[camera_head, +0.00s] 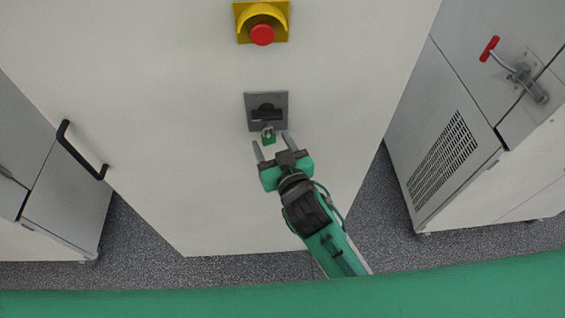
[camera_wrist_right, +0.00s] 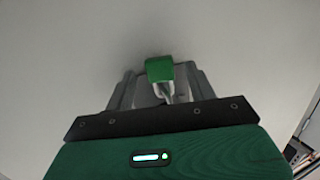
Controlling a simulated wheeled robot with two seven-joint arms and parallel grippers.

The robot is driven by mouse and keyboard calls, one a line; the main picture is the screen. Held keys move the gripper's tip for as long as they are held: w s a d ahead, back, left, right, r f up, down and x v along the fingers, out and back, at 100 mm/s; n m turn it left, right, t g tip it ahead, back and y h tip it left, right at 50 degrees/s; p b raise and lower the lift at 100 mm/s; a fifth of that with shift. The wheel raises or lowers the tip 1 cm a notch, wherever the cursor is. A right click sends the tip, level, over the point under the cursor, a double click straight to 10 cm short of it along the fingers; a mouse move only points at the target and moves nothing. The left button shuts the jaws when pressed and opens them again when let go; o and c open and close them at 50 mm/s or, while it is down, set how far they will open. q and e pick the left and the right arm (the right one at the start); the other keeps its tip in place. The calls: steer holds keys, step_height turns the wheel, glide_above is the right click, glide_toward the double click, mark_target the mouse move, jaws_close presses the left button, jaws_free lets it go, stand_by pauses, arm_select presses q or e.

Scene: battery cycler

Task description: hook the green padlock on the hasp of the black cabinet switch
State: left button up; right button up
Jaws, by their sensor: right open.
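The black cabinet switch (camera_head: 267,108) sits on a grey plate on the front of the pale cabinet. The small green padlock (camera_head: 268,138) is at the lower edge of that switch, with its shackle up by the hasp; whether the shackle passes through the hasp is too small to tell. The padlock's green body also shows in the right wrist view (camera_wrist_right: 160,69). My right gripper (camera_head: 271,142) is open, its two fingers spread on either side of the padlock and apart from it. My left gripper is not in view.
A red emergency button on a yellow housing (camera_head: 262,24) is above the switch. A black handle (camera_head: 82,150) is at the left. A red-tipped lever (camera_head: 490,48) is on the cabinet at the right. The cabinet front around the switch is clear.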

steer(key=v, duration=1.3)
steer(key=shift+s+p, duration=0.2)
steer(key=shift+p, duration=0.15)
steer(key=shift+a, duration=0.1)
